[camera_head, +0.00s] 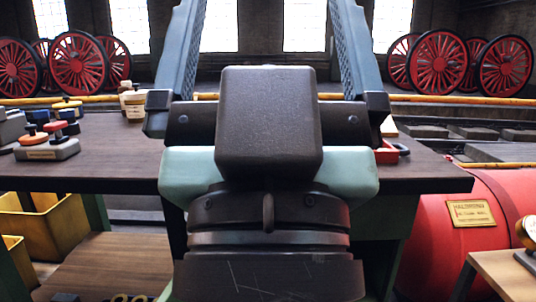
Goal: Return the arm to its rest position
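My gripper (268,20) is seen from behind, large and close in the middle of the picture. Its two ridged, blue-grey fingers stand wide apart and run up past the top edge, so their tips are out of view. The gap between them that shows is empty. The dark and pale green wrist of my arm (270,215) fills the lower middle and hides the middle of the wooden workbench (110,160) behind it.
On the bench's left are a grey block with knobs (47,150) and small jars (134,104); a red tray (388,155) is at its right. Yellow bins (60,228) stand lower left. A red cylinder (440,255) and a small table (505,275) are right. Red wheels (438,62) stand far back.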

